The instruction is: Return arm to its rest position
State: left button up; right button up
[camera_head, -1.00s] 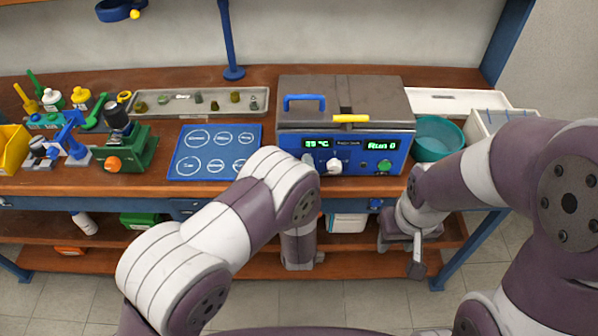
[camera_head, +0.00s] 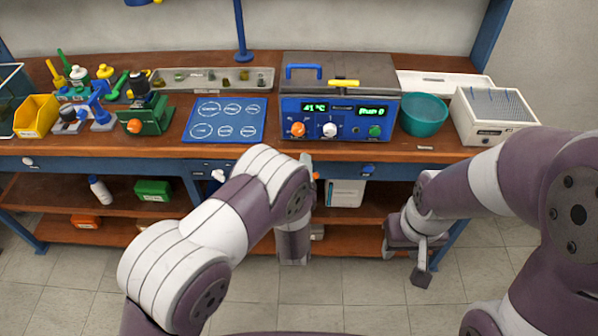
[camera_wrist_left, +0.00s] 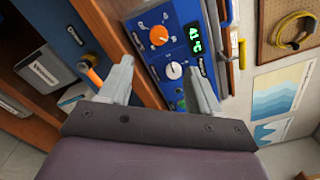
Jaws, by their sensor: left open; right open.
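My left arm comes in from the left in the head view and ends in front of the bench, below the blue heating unit (camera_head: 340,120). Its gripper is mostly hidden behind its own links there. In the left wrist view, my left gripper (camera_wrist_left: 160,70) has its two fingers apart with nothing held between them. The unit's blue front panel (camera_wrist_left: 182,58) shows beyond the fingers. My right gripper (camera_head: 412,262) hangs low at the right, in front of the lower shelf and above the floor. It is open, with no object seen in it.
The bench holds a blue mat (camera_head: 225,120), a tray of small parts (camera_head: 212,79), a green vice (camera_head: 148,117), a teal bowl (camera_head: 424,115) and a white box (camera_head: 492,116). A yellow bin (camera_head: 36,115) stands left. The floor (camera_head: 360,295) before the bench is clear.

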pick_arm(q)
jog(key=s+f+n+g+h, duration=0.1)
jog(key=s+f+n+g, duration=0.6)
jog(key=f+n+g, duration=0.35)
jog(key=s+a+r+n+g, duration=0.4)
jog(key=s+a+r+n, duration=0.1)
jog(key=s+n, duration=0.15)
jog(key=s+a+r+n+g, duration=0.3)
jog(key=s+a+r+n, duration=0.25)
jog(key=s, duration=0.25)
jog(key=s+a+r+n+y, duration=0.1)
jog(key=a+r+n, duration=0.1)
jog(key=a+r, duration=0.4)
jog(key=shift+a+t, duration=0.15)
jog(key=shift+t, duration=0.3)
pick_arm(e)
jog(key=shift+w+f, duration=0.1)
jog(key=shift+w, duration=0.3)
